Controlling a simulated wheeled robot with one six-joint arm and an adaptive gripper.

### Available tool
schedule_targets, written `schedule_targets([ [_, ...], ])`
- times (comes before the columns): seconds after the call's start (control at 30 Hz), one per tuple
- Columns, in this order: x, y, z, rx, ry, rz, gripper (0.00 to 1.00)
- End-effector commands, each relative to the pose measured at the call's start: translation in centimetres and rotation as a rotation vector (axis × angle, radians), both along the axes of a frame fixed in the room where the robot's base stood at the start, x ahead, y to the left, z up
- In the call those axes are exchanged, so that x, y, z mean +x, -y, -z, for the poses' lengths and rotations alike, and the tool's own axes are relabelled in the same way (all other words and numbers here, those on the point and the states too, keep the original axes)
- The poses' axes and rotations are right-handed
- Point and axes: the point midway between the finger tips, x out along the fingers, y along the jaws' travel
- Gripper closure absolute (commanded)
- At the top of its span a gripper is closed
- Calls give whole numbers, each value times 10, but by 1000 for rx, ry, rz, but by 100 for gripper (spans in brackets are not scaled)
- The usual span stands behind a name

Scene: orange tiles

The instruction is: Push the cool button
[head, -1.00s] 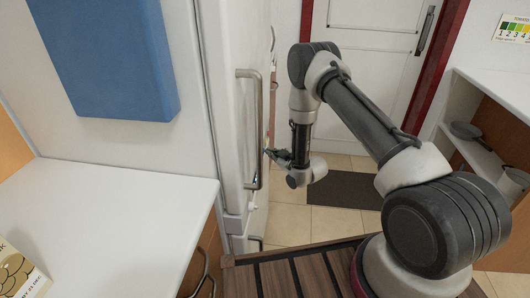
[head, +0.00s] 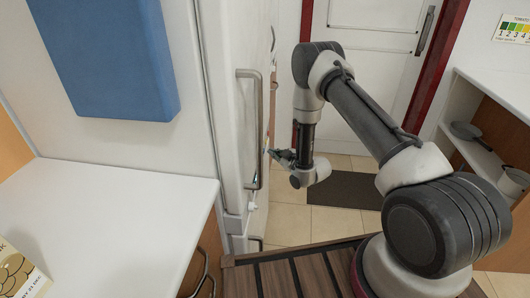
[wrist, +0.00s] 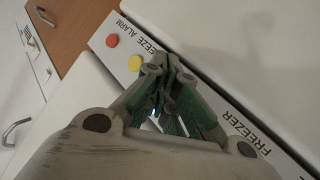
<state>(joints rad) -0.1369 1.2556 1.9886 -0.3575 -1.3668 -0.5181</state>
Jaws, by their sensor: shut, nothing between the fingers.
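In the wrist view, a white control panel strip on the fridge-freezer carries a red button (wrist: 112,41) and a yellow button (wrist: 135,62). "FREEZE ALARM" and "FREEZER" are printed along it. No button marked "cool" is readable; my gripper covers the middle of the panel. My gripper (wrist: 155,64) is shut and empty, with its fingertips over the strip beside the yellow button. A small bluish-white spot shows between the finger links; I cannot tell what it is. In the head view my gripper (head: 271,153) is beside the fridge-freezer (head: 231,110), just right of its handle. Contact cannot be told.
The vertical door handle (head: 258,130) stands close to my gripper. A white counter (head: 105,225) is at left, below a blue box-shaped thing (head: 105,55). A white door (head: 365,70) is behind, with a dark mat (head: 345,189) on the tiled floor. Shelves are at right.

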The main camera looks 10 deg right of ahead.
Motion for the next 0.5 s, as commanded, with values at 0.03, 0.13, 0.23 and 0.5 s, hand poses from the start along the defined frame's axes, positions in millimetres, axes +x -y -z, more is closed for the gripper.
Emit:
schedule_targets([
  [0.03,-1,6,0,0,-1,3,100],
  [0.13,-5,16,0,1,-1,3,100],
  [0.23,-8,27,0,1,0,4,100],
  [0.5,-16,51,0,0,0,2,100],
])
